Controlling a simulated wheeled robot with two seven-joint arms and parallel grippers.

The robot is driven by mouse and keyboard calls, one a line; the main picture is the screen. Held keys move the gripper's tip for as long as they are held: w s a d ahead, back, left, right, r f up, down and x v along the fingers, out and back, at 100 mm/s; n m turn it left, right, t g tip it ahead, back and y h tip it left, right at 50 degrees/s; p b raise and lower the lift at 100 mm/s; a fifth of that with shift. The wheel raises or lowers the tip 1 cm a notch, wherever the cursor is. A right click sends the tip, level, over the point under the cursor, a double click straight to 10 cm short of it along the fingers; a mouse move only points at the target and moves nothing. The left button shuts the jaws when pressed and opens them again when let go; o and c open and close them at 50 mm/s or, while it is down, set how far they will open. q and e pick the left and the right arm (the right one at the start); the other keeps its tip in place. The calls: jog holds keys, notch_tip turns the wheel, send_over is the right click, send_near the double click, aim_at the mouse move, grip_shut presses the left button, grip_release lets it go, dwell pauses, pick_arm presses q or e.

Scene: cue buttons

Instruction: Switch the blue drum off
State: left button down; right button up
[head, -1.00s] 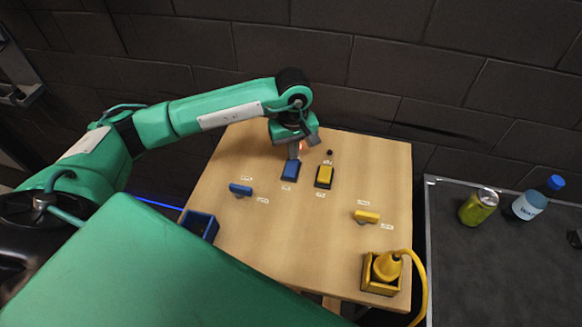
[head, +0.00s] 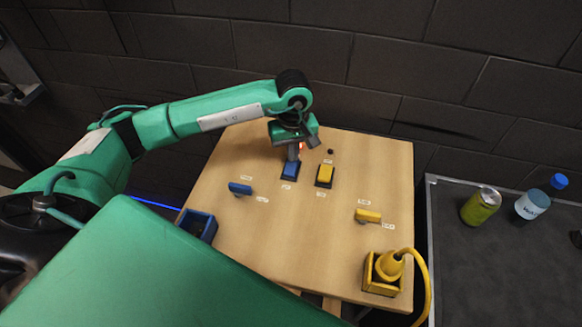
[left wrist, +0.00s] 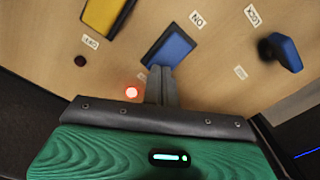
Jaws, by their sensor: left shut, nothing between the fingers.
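A blue rocker switch (head: 290,171) sits in a dark frame on the wooden tabletop. It also shows in the left wrist view (left wrist: 168,48), with an "ON" label (left wrist: 197,20) by the end away from my fingers. My left gripper (head: 293,156) is shut and empty, pointing down at the switch's far end. Its fingertips (left wrist: 161,70) overlap that end in the left wrist view; whether they press it I cannot tell. A red light (left wrist: 132,92) glows beside the fingers. No drum is clearly seen. My right gripper is not in view.
A yellow rocker switch (head: 325,175) stands close to the right, with a dark lamp (head: 331,152) behind it. A blue lever (head: 240,188), a yellow lever (head: 368,215), a blue box (head: 197,225) and a yellow plug in a holder (head: 383,272) are nearer me.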

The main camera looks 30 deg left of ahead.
pick_arm(q)
jog(key=shift+f+b, duration=0.35)
jog(key=shift+f, duration=0.05)
jog(key=shift+r+p, duration=0.95)
jog(key=shift+r, duration=2.6)
